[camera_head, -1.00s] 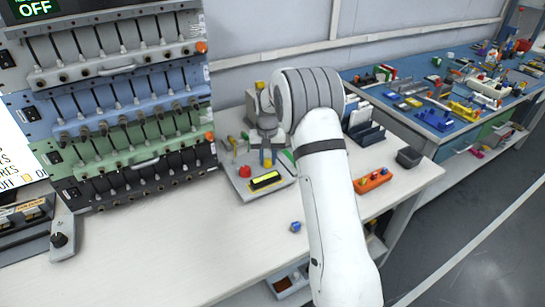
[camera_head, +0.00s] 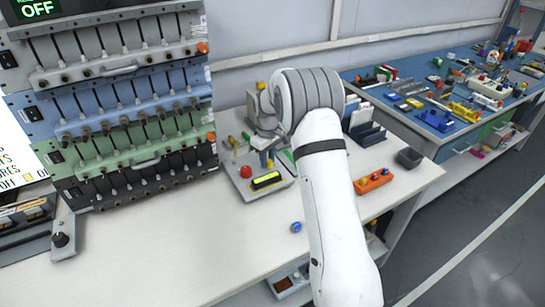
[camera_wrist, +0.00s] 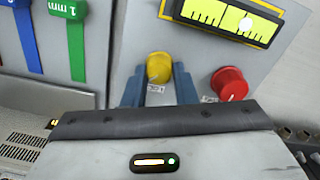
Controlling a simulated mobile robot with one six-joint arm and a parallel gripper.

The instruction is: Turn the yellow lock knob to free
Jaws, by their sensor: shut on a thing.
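The yellow lock knob (camera_wrist: 159,66) sits on the grey panel (camera_wrist: 193,58) in the wrist view, upper middle. In the head view my gripper (camera_head: 266,160) reaches down onto the bench device behind the yellow display. The knob itself cannot be made out there.
A red button (camera_wrist: 229,83) stands right of the knob, close to the right finger. A yellow ruler display (camera_wrist: 228,18) is above it. Blue (camera_wrist: 28,38) and green (camera_wrist: 76,42) tabs hang at the left. A small blue cube (camera_head: 296,227) lies on the bench.

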